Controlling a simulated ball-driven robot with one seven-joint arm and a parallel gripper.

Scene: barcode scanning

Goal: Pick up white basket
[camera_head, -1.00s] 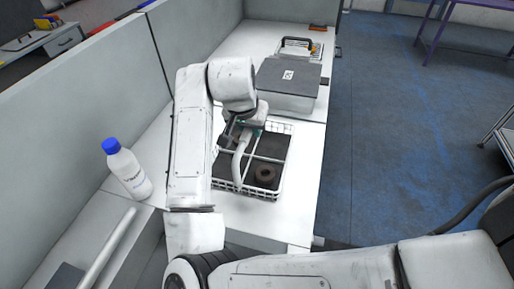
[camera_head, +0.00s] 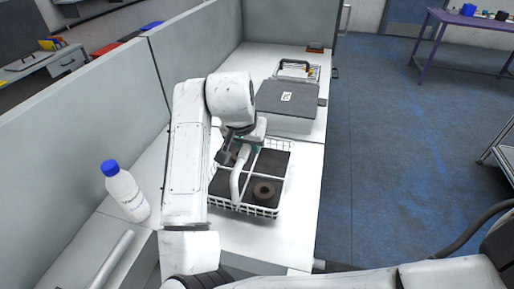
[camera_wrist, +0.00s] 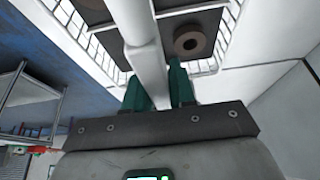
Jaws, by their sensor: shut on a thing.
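The white wire basket (camera_head: 289,172) is on the white table below my arm, with dark panels inside and a brown ring-shaped item (camera_head: 264,191) in its near right compartment. I cannot tell whether its base touches the table. My gripper (camera_head: 243,147) is above the basket's far left part, shut on its thick white handle (camera_head: 236,186). In the wrist view the green fingers of my gripper (camera_wrist: 160,90) are on either side of the handle (camera_wrist: 147,55), and the basket (camera_wrist: 229,32) and ring (camera_wrist: 189,41) show beyond. My arm hides the basket's left side.
A white bottle with a blue cap (camera_head: 126,192) stands left of my arm. A grey lidded box (camera_head: 288,103) is behind the basket, with another wire basket (camera_head: 313,72) behind that. A grey partition (camera_head: 85,135) runs along the left. Open blue floor (camera_head: 400,150) lies right.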

